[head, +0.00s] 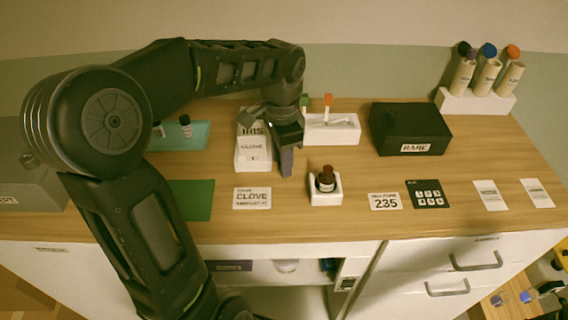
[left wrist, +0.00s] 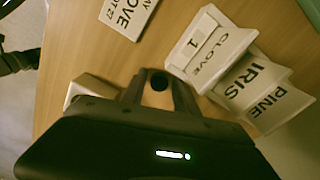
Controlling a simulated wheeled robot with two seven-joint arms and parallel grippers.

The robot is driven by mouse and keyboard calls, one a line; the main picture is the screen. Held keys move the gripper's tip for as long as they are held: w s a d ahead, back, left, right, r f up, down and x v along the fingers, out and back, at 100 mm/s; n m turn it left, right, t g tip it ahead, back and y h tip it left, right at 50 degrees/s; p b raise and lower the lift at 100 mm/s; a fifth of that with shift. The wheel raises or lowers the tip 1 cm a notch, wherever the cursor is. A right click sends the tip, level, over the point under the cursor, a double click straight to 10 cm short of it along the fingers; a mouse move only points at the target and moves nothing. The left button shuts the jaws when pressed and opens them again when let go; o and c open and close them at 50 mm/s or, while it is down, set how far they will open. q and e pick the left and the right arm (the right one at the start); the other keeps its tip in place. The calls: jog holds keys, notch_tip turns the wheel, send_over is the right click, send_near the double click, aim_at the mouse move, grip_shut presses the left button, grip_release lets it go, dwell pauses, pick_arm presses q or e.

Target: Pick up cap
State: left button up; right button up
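A small dark round thing, seemingly the cap (left wrist: 159,82), shows between my left fingertips in the left wrist view. In the head view it is hidden behind the gripper. My left gripper (head: 286,165) points down over the wooden counter, between the white card box and a brown bottle (head: 326,179). Its fingers (left wrist: 160,88) stand apart, with a gap seen around the dark round thing; I cannot tell whether they touch it. The bottle has a reddish-brown top and stands upright in a white holder (head: 326,198). My right gripper is not in view.
The white box with CLOVE and IRIS cards (head: 251,160) is close left of the gripper. A white rack (head: 345,130) and a black RARE box (head: 410,128) stand behind and right. A CLOVE card (head: 252,198) lies in front. The front right counter holds flat cards.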

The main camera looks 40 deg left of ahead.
pick_arm(q)
grip_shut()
dwell(0.3)
dwell(0.3)
jog(key=shift+r, duration=0.55)
notch_tip(320, 180, up, 6)
jog(key=shift+r, duration=0.1)
notch_tip(320, 180, up, 3)
jog(key=shift+f+p, duration=0.15)
jog(key=shift+p, duration=0.55)
